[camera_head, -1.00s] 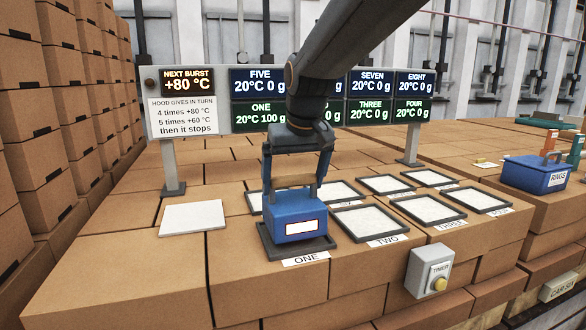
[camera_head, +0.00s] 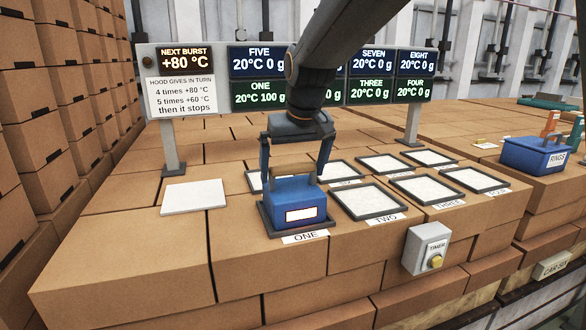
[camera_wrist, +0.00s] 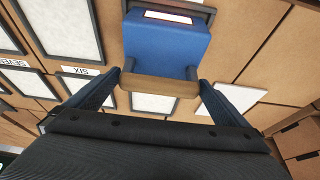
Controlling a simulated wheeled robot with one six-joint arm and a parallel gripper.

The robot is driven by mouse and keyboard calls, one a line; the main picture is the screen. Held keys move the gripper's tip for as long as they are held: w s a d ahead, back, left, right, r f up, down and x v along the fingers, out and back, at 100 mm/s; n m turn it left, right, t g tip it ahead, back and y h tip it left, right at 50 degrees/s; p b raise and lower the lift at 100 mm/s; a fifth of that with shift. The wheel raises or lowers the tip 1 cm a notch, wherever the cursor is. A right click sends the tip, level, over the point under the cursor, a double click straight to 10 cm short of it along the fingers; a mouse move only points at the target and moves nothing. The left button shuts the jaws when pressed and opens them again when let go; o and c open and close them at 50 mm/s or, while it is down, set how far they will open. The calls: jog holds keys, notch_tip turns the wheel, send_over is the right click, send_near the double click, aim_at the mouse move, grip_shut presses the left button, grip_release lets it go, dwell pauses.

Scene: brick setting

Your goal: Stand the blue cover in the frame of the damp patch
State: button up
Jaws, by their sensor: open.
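The blue cover (camera_head: 293,197), a box with a wooden handle (camera_wrist: 158,84) and a lit white panel, stands upright in the dark frame labelled ONE (camera_head: 268,232). The board (camera_head: 262,93) reads 20°C 100 g for ONE. FIVE, SEVEN, EIGHT, THREE and FOUR read 0 g; my arm hides the rest. My gripper (camera_head: 294,172) is open, one finger at each side of the handle. In the wrist view, the fingers (camera_wrist: 159,80) stand apart from the handle ends, with small gaps.
Several framed white patches lie right of and behind the cover, including TWO (camera_head: 368,201). A white plate (camera_head: 194,195) lies to the left. A timer box with a yellow button (camera_head: 427,248) is on the front face. A blue RINGS box (camera_head: 535,155) stands at the right.

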jog(key=b+v, duration=0.2)
jog(key=v, duration=1)
jog(key=shift+r, duration=0.1)
